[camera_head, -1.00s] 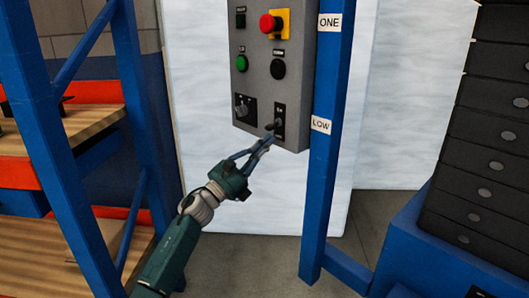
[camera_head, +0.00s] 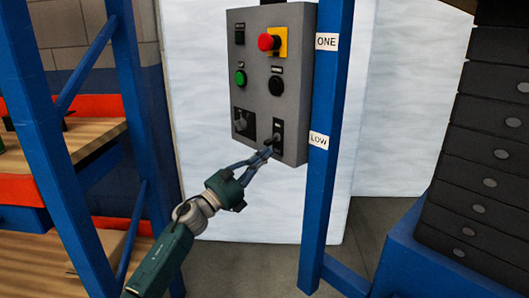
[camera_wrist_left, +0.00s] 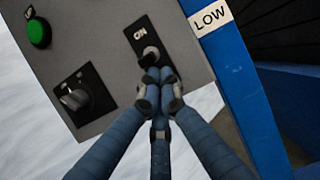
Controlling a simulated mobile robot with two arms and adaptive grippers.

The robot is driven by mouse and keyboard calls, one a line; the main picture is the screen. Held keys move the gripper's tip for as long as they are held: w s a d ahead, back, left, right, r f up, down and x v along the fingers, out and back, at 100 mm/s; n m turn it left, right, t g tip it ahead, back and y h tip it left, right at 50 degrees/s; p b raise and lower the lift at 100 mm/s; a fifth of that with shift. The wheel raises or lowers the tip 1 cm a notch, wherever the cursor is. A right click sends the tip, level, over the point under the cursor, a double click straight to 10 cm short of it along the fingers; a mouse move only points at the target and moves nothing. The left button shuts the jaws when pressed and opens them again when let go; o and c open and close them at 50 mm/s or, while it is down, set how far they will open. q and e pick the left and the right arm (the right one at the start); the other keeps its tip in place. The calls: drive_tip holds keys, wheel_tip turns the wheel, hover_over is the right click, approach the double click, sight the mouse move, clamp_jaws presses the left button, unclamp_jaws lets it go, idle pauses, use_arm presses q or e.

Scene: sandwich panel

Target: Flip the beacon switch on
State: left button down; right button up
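The grey control panel (camera_head: 272,85) hangs beside a blue post. At its lower right is a toggle switch (camera_head: 277,136) on a black plate, which I take for the beacon switch. In the left wrist view, the switch (camera_wrist_left: 150,53) has a grey round tip and an "ON" mark above it. My left gripper (camera_head: 267,153) is just below the switch, fingers pointing up at it. In the left wrist view the fingertips (camera_wrist_left: 160,83) are together right at the lever's lower side, touching or almost touching. They hide its lower part. My right gripper is not in view.
A rotary knob (camera_head: 243,123) is left of the switch, with a green button (camera_head: 240,78), a black button (camera_head: 276,86) and a red emergency button (camera_head: 266,42) above. The blue post (camera_head: 325,110) stands close on the right. Shelving (camera_head: 75,150) is on the left.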

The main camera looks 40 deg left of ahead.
use_arm(q)
drive_tip(key=shift+s+r, duration=0.4)
drive_tip(key=shift+r, duration=0.45)
drive_tip(key=shift+f, duration=0.1)
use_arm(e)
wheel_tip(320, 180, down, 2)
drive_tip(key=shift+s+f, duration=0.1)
use_arm(q)
drive_tip(key=shift+f, duration=0.1)
